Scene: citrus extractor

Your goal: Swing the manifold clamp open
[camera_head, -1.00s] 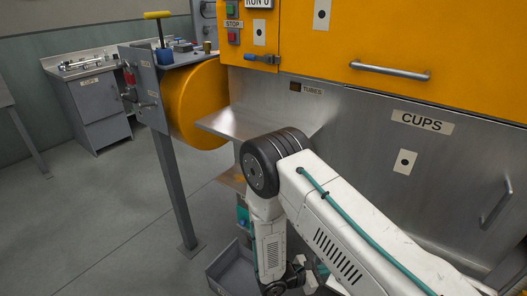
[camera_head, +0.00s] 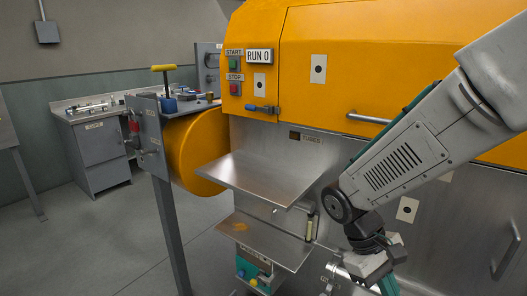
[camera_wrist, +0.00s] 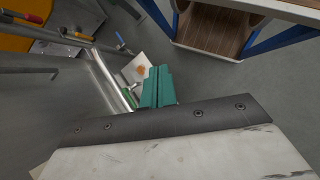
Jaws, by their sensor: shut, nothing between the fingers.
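My gripper (camera_head: 387,286) is at the bottom edge of the head view, to the right of the two steel shelves and in front of the machine's lower panel. In the wrist view its teal fingers (camera_wrist: 157,88) are shut together with nothing between them. I cannot pick out the manifold clamp with certainty. A small pale upright fitting (camera_head: 309,226) shows beside the lower shelf under the TUBES label, left of my arm. My arm hides part of the panel. In the wrist view a bright metal bar (camera_wrist: 110,78) runs left of the fingers.
The upper steel shelf (camera_head: 262,177) and lower shelf (camera_head: 265,240) jut out left of my arm. A blue-handled latch (camera_head: 262,108) is on the yellow hood (camera_head: 375,60). A bar handle (camera_head: 368,117) sits near my forearm. The floor (camera_head: 110,240) at left is open.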

